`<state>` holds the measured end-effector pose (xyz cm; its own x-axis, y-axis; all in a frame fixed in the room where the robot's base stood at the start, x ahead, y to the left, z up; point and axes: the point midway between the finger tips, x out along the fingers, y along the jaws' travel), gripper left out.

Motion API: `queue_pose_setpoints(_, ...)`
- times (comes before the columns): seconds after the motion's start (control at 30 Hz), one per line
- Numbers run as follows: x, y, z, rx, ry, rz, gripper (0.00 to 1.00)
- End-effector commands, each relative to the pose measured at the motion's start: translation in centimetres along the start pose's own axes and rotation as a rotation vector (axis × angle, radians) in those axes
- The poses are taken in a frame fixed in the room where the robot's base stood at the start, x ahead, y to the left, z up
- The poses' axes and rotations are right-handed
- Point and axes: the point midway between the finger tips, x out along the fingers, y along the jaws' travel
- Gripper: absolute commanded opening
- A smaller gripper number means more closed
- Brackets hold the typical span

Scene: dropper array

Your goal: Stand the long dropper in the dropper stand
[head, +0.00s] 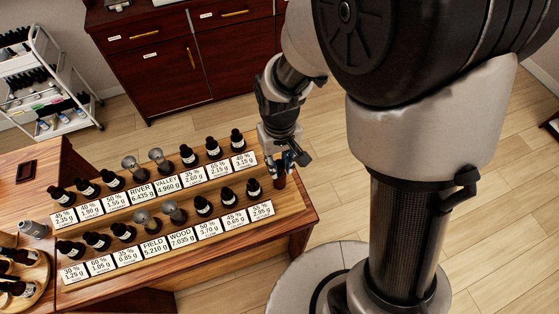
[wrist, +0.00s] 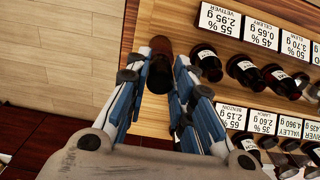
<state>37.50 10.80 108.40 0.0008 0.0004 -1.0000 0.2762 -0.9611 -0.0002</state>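My gripper (head: 282,160) is low over the right end of the wooden bench, fingers pointing down. In the wrist view my gripper (wrist: 160,72) has its two blue-grey fingers on either side of a dark piece (wrist: 158,78). This could be the dropper's top, but I cannot be sure. A brown amber cylinder (wrist: 161,45) shows just beyond it, and it also stands below my fingers in the head view (head: 280,180).
Two stepped rows of dark bottles (head: 204,205) with white labels (head: 209,230) fill the bench to the left. Several glass-topped pieces (head: 130,163) stand among them. The bench edge (head: 316,218) is close on the right. A wooden tray with bottles is at far left.

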Motion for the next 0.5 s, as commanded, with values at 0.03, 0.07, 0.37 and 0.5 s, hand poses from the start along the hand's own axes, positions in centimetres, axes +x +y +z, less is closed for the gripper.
queue_pose_setpoints(0.03,-0.03,0.0,0.0,0.0,0.0,0.0,0.27)
queue_pose_setpoints(0.07,-0.03,0.0,0.0,0.0,0.0,0.0,0.29)
queue_pose_setpoints(0.37,-0.02,0.0,0.0,0.0,0.0,0.0,0.44)
queue_pose_setpoints(0.5,-0.02,0.0,0.01,0.0,0.0,0.0,0.44)
